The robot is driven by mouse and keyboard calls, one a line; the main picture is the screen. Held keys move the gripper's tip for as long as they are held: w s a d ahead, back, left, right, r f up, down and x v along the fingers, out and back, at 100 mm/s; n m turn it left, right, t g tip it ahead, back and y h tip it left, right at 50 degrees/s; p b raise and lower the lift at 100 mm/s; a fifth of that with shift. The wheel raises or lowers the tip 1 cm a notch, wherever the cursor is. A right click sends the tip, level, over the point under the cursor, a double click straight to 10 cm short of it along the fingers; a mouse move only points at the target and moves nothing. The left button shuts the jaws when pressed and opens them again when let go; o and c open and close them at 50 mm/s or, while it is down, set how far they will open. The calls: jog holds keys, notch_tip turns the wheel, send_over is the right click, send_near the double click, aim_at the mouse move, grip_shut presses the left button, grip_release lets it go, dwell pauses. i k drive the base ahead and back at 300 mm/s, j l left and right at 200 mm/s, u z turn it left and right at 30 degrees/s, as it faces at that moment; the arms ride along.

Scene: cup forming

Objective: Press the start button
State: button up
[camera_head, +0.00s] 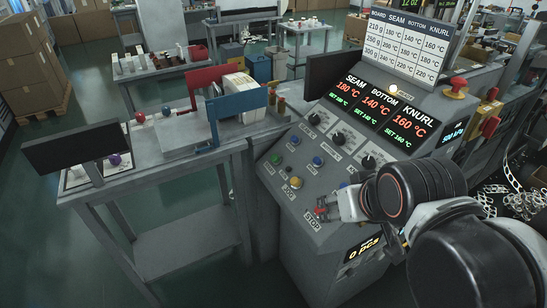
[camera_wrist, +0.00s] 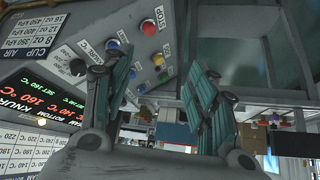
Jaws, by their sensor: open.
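The control panel's small green button (camera_head: 276,159) is at the left end of its lower rows; its label is too small to read. It also shows in the wrist view (camera_wrist: 163,77), between my spread fingers. My gripper (camera_head: 335,206) is open and empty over the panel's lower front edge, close to the red button (camera_head: 320,211) labelled STOP. In the wrist view my gripper (camera_wrist: 158,66) has its two fingers wide apart. I cannot tell whether my fingers touch the panel.
A yellow button (camera_head: 295,182) and blue buttons (camera_head: 318,161) sit nearby on the panel. Black knobs (camera_head: 338,138) and lit temperature displays (camera_head: 377,103) are above. A grey table (camera_head: 155,170) with a dark monitor (camera_head: 75,145) stands left of the machine.

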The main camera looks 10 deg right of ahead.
aim_at(275, 157)
jog(key=j+z, duration=0.35)
jog(key=j, duration=0.2)
jog(key=j+z, duration=0.35)
jog(key=j, duration=0.2)
jog(key=j+z, duration=0.4)
jog(key=j, duration=0.15)
jog(key=k+l, duration=0.1)
jog(key=l, duration=0.2)
jog(key=j, duration=0.25)
jog(key=i+u, duration=0.05)
